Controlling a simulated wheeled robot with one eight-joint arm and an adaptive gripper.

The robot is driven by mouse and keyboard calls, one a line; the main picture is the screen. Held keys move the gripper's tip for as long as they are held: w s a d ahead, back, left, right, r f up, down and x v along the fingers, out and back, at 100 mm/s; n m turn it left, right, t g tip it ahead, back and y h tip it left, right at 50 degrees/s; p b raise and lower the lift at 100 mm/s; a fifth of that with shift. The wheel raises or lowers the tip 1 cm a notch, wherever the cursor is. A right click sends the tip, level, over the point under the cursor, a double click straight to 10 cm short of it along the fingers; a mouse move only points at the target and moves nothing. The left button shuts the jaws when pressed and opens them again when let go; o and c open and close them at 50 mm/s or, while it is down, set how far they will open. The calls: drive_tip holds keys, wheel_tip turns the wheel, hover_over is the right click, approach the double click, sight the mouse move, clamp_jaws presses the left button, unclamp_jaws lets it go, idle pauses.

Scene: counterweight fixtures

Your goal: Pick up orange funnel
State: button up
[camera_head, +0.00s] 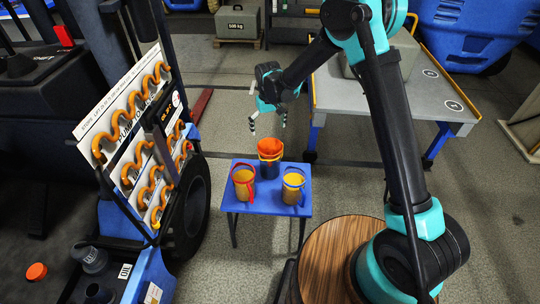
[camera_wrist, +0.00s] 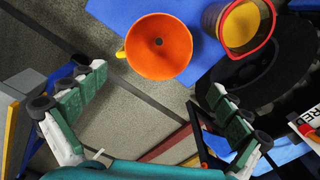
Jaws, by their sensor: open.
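The dark blue container is mostly hidden under the funnel.
A rack with orange hooks (camera_head: 125,140) and a black wheel (camera_head: 188,212) stand left. A grey-topped workbench (camera_head: 400,100) stands back right.

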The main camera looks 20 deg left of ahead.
hover_over(270, 153)
drive_tip(key=s, duration=0.1)
wheel_tip(270, 153, down, 9)
drive_tip(key=shift+s+r, duration=0.15)
drive_tip(key=shift+s+d+f, duration=0.1)
drive_tip(key=shift+d+f, duration=0.05)
drive_tip(key=shift+f, duration=1.25)
drive_tip(key=shift+s+d+f, duration=0.1)
drive_tip(key=shift+d+f, duration=0.05)
drive_tip(key=shift+f, duration=1.2)
drive_tip(key=shift+c, duration=0.2)
drive_tip(key=c, duration=0.9)
